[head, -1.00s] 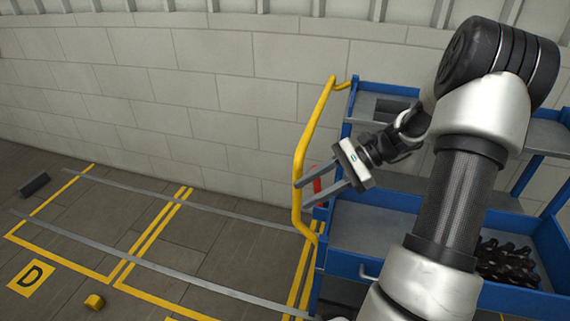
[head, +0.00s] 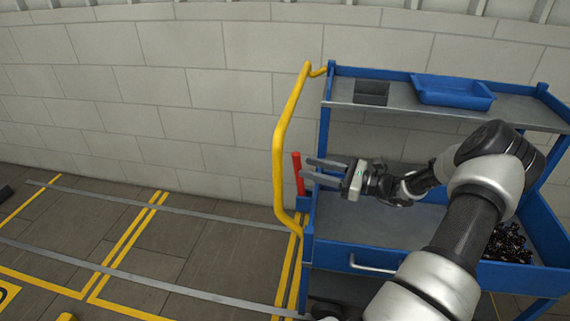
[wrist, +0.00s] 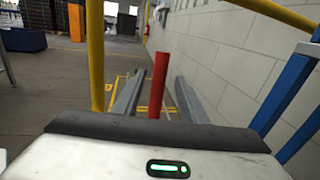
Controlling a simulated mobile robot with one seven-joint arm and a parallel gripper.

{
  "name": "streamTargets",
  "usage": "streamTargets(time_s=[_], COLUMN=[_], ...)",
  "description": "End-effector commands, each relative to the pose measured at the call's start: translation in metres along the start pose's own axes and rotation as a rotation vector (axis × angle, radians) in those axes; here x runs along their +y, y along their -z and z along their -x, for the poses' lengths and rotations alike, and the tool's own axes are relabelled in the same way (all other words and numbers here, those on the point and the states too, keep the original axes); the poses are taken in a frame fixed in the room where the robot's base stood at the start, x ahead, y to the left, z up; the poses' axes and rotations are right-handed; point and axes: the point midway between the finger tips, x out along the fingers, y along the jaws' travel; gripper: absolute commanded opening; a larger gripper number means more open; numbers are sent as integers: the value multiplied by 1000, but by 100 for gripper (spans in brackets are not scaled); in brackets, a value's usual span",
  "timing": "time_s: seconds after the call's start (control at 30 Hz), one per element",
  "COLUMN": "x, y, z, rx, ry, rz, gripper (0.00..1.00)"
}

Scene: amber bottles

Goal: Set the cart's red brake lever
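The red brake lever (head: 297,172) stands nearly upright at the left end of the blue cart (head: 333,258), just inside its yellow handle (head: 278,140). My gripper (head: 304,168) is level with the lever and points left, its fingertips close beside the lever's right side. The fingers are apart with nothing gripped. In the wrist view the lever (wrist: 157,85) shows between my two open fingers (wrist: 158,92); its lower end is hidden behind the gripper body. I cannot tell whether a finger touches it.
The cart's top shelf carries a blue tray (head: 452,91) and a dark grey box (head: 371,93). Dark amber bottles (head: 508,243) lie in the lower tray, partly behind my arm. A pale block wall (head: 180,100) stands behind. The floor left of the cart is open.

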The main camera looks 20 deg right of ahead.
Motion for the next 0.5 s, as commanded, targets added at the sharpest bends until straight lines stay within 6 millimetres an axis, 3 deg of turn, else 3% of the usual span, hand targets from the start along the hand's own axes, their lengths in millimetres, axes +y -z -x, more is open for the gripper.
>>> streamTargets(time_s=[0.2,0.5], x=[1,0], y=[1,1], z=[-48,-85], rx=[0,1], ry=[-4,-1], rz=[1,1], gripper=[39,39])
